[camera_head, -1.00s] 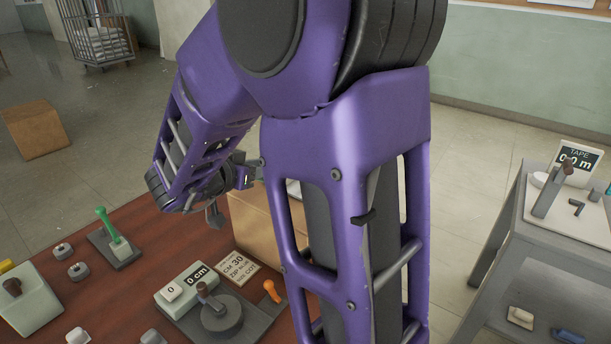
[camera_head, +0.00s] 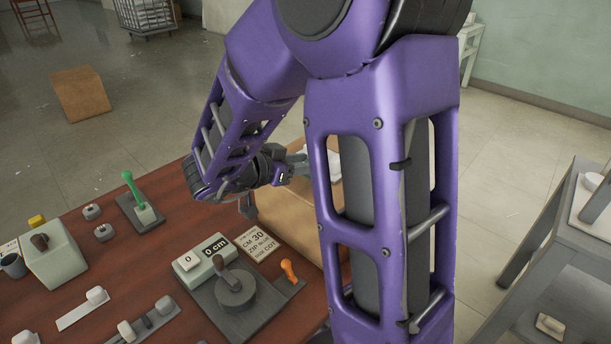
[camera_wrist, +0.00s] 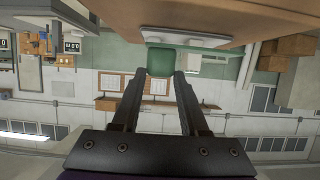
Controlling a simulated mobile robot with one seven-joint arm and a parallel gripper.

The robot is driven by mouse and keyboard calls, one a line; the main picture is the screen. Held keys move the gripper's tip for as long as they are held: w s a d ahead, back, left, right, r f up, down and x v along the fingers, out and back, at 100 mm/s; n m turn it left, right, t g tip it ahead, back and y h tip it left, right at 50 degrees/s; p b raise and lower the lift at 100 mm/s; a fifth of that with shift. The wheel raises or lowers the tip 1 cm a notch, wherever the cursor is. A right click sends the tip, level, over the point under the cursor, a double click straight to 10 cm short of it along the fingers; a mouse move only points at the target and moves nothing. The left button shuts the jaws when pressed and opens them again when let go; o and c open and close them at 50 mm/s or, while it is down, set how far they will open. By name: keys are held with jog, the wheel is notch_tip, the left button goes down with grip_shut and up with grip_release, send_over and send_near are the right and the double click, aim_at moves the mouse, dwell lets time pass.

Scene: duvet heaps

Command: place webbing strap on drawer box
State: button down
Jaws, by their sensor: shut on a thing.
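My gripper (camera_wrist: 160,78) is shut on a small green piece, which I take for the webbing strap (camera_wrist: 160,62), between its fingertips in the wrist view. In the head view my gripper (camera_head: 285,172) is above the left edge of a tan cardboard-coloured box (camera_head: 287,226), which may be the drawer box. My own arm hides much of this box, and the strap is not clear there. A brown surface (camera_wrist: 190,15) spans the top of the upside-down wrist view, close to the held piece.
The red-brown table (camera_head: 130,250) holds a dial device (camera_head: 235,290), an orange-handled tool (camera_head: 289,270), a green-handled lever (camera_head: 135,190) and a pale box (camera_head: 55,262). A grey cart (camera_head: 575,215) stands right. Another tan box (camera_head: 80,95) is on the floor.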

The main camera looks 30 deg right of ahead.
jog(key=shift+f+b, duration=0.35)
jog(key=shift+f, duration=1.15)
jog(key=shift+f, duration=0.1)
jog(key=shift+f, duration=0.15)
jog(key=shift+c, duration=2.1)
grip_release()
jog(key=shift+r, duration=0.25)
jog(key=shift+a+r, duration=0.15)
jog(key=shift+a, duration=0.05)
jog(key=p+v, duration=0.1)
jog(key=v, duration=1)
jog(key=shift+s+a+p, duration=0.2)
jog(key=shift+p, duration=0.15)
